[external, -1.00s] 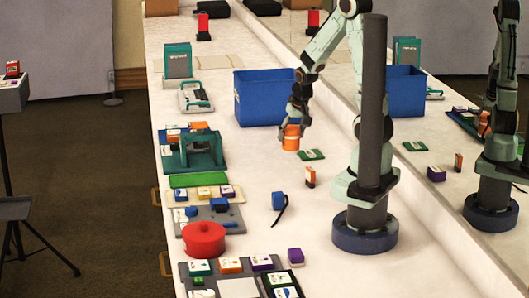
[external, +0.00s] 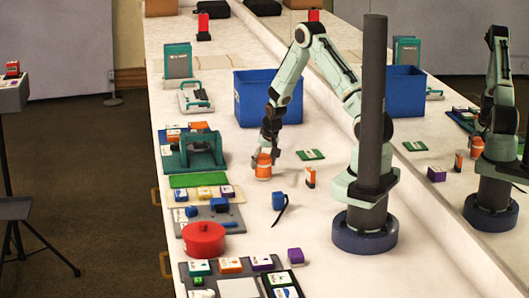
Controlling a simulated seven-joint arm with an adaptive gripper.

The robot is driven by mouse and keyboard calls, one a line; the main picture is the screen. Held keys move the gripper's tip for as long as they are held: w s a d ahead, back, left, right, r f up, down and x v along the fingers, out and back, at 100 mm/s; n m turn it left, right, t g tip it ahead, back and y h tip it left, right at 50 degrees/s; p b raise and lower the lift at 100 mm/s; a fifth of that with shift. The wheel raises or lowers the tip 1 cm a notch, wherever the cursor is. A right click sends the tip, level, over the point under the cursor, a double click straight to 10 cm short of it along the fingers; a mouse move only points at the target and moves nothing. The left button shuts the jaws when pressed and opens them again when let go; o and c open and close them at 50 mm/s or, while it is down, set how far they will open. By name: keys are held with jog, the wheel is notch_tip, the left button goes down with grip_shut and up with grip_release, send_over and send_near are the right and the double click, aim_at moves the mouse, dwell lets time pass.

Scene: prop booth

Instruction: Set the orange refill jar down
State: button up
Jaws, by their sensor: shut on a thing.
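The orange refill jar (external: 263,169) is upright at the white counter (external: 235,270), in front of the blue bin. My gripper (external: 264,153) points down and is shut on the jar, with its fingers around the jar's upper part. The jar's base is at or very near the counter top; I cannot tell whether it touches.
A blue bin (external: 255,105) stands behind the jar. A green card (external: 310,155) and an orange-and-white box (external: 310,177) lie to its right, a blue cup-like object (external: 279,201) in front. A teal frame (external: 195,152) and a red pot (external: 203,240) stand left. A mirror wall runs along the right.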

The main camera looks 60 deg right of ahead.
jog(key=shift+f, duration=0.15)
jog(key=o, duration=1.2)
